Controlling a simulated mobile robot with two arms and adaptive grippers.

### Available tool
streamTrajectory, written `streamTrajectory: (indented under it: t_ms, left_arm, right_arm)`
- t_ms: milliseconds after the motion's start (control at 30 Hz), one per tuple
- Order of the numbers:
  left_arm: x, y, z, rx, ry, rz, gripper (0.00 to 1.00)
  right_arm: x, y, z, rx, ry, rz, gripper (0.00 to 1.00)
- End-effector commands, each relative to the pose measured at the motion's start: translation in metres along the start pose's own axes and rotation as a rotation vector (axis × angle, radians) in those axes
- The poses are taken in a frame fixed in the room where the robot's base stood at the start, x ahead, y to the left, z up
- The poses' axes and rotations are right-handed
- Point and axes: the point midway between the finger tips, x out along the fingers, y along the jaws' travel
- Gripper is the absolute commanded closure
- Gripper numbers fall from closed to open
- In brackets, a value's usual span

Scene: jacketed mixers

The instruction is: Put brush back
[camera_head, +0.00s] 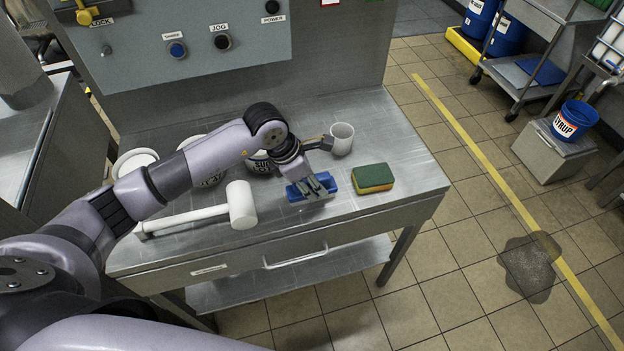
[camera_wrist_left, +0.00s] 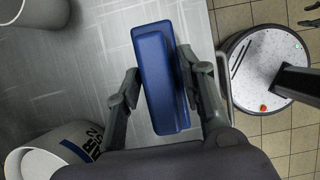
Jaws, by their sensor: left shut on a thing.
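The blue brush (camera_head: 294,193) is at the front middle of the steel table (camera_head: 390,135), left of the sponge. In the left wrist view the brush's blue block (camera_wrist_left: 158,80) lies lengthwise between both fingers. My left gripper (camera_head: 315,186) points down at the brush and is shut on it. The brush is on the tabletop or very close above it; I cannot tell which. The underside of the brush is hidden.
A green and yellow sponge (camera_head: 373,178) lies right of the brush. A white cup (camera_head: 342,138) stands behind. A white mallet (camera_head: 240,205) lies to the left. Labelled white tubs (camera_head: 258,163) stand behind my left arm. The table's front edge is close.

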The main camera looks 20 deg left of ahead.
Motion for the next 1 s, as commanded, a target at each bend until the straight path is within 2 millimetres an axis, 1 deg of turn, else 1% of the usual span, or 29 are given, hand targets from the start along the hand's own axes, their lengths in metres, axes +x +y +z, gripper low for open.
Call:
streamTrajectory:
  t_ms: [233,267,533,833,900,967,1000]
  left_arm:
    - [0.003,0.0,-0.001,0.001,0.0,0.0,0.86]
    - [0.002,0.0,-0.001,0.001,0.0,0.0,0.62]
    - [0.001,0.0,-0.001,0.0,0.001,-0.001,0.44]
    - [0.001,0.0,0.0,0.0,0.0,-0.001,0.44]
    - [-0.002,0.0,0.001,0.0,0.0,-0.001,0.44]
    - [-0.005,0.001,0.0,0.001,-0.001,0.001,0.44]
    - [-0.01,0.001,0.0,0.002,-0.002,0.001,0.44]
  right_arm:
    - [0.004,0.0,0.0,-0.001,0.0,0.0,0.6]
    - [0.003,0.0,0.0,-0.001,0.0,0.0,0.6]
    - [0.002,0.002,0.0,-0.002,0.0,0.002,0.6]
    - [0.002,0.003,0.0,-0.003,0.0,0.004,0.6]
    - [-0.002,0.003,0.0,-0.003,0.0,0.004,0.6]
    - [0.003,0.003,0.0,-0.003,0.0,0.004,0.6]
    - [0.006,0.003,0.0,-0.002,0.0,0.004,0.6]
